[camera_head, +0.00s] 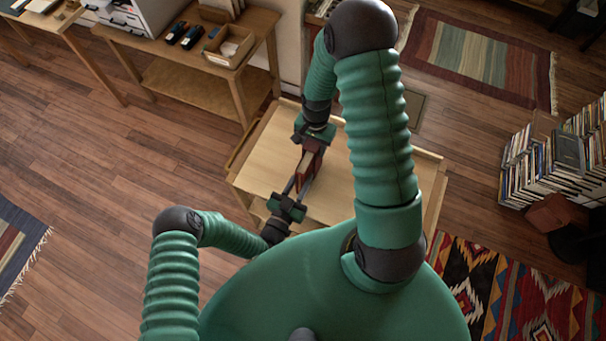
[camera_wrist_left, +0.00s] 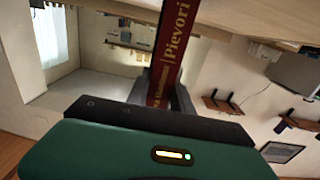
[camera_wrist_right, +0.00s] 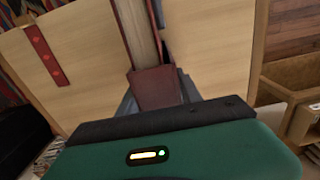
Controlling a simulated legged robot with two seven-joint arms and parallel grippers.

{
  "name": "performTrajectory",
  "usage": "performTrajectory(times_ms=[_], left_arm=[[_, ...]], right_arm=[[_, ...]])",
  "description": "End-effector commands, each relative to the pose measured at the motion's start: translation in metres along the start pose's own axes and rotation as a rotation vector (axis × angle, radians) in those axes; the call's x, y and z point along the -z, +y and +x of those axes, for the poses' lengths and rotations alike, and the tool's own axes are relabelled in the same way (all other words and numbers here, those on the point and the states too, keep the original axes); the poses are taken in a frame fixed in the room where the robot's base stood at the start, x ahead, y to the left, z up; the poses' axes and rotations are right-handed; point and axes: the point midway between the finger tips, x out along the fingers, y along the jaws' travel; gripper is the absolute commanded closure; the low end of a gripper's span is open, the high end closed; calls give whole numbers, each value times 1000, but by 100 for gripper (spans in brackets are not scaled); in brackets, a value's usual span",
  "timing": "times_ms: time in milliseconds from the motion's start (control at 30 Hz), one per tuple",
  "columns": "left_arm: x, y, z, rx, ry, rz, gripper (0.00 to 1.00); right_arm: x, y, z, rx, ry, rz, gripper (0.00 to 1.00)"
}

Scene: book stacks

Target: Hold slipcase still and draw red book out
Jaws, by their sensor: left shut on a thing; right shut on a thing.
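The red book (camera_wrist_left: 173,62) shows its spine with gold lettering in the left wrist view, between my left fingers. My left gripper (camera_head: 297,186) is shut on it from the near side. A dark maroon end, which I take to be the slipcase (camera_wrist_right: 156,88), sits between the fingers of my right gripper (camera_head: 313,146), shut on it from the far side. Behind that end runs a cream strip (camera_wrist_right: 136,32), like page edges, beside dark red edges. Book and slipcase stand in line above the light wooden table (camera_head: 338,180). Where one ends and the other begins is unclear.
A red strip with small markings (camera_wrist_right: 46,55) lies on the table. A wooden side table (camera_head: 195,58) with boxes stands behind at the left. Several books (camera_head: 545,165) are stacked on the right floor. A patterned rug (camera_head: 510,297) lies at the lower right.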

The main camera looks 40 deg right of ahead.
Motion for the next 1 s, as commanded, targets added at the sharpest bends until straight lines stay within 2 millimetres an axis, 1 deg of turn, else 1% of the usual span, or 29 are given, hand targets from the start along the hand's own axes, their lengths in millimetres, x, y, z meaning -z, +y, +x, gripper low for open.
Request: performTrajectory(times_ms=[200, 433, 700, 867, 1000], left_arm=[[0, -1, -13, 1, 1, 0, 100], [0, -1, -18, 2, 2, 0, 100], [0, -1, -34, 3, 1, 0, 100], [0, 0, -37, 1, 1, 0, 100], [0, 0, -43, 0, 2, 0, 100]], right_arm=[[-1, 2, 1, -3, -3, 1, 100], [-1, 2, 1, -3, -3, 1, 100], [-1, 2, 1, -3, -3, 1, 100], [-1, 2, 1, -3, -3, 1, 100], [-1, 1, 1, -3, -3, 1, 100]])
